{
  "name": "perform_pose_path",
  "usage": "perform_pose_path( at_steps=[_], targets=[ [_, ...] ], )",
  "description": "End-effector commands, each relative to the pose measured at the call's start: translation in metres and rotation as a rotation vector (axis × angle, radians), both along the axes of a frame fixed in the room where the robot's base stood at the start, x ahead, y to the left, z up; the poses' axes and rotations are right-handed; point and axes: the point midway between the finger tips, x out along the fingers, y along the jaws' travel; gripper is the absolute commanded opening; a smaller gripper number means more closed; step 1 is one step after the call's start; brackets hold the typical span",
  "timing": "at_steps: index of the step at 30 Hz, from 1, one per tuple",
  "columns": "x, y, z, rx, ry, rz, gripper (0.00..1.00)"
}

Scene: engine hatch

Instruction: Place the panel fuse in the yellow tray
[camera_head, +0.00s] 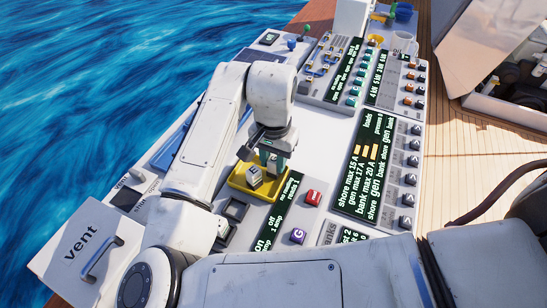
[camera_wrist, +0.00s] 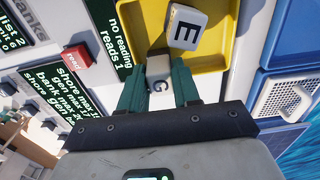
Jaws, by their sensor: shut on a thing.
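The yellow tray (camera_head: 240,182) is on the console below my gripper; it also shows in the wrist view (camera_wrist: 213,60). A pale block marked E (camera_head: 254,176) is in it, tilted in the wrist view (camera_wrist: 187,29). My gripper (camera_wrist: 160,80) has its green fingers shut on a second pale block (camera_wrist: 159,68), whose letter looks like G or C. In the head view my gripper (camera_head: 271,160) is over the tray's far right part. I cannot tell whether the held block touches the tray floor. Neither block is clearly labelled as the panel fuse.
A dark display (camera_wrist: 128,20) borders the tray. A red button (camera_head: 313,197) and a purple G block or button (camera_head: 298,236) are to the right in the head view. The vent panel (camera_head: 83,250) with a handle is at lower left. Blue boxes (camera_wrist: 284,95) adjoin the tray.

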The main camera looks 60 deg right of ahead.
Motion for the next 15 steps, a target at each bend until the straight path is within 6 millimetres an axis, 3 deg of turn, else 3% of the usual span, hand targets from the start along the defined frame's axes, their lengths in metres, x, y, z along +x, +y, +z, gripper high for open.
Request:
perform_pose_path(
  at_steps=[6, 7, 15],
  targets=[
    [-0.0002, 0.0000, -0.0041, 0.000, 0.001, 0.000, 0.01],
    [-0.0001, 0.0000, -0.0029, 0.000, 0.000, 0.000, 0.34],
    [-0.0002, 0.0001, -0.0026, 0.000, 0.000, 0.000, 0.57]
  ],
)
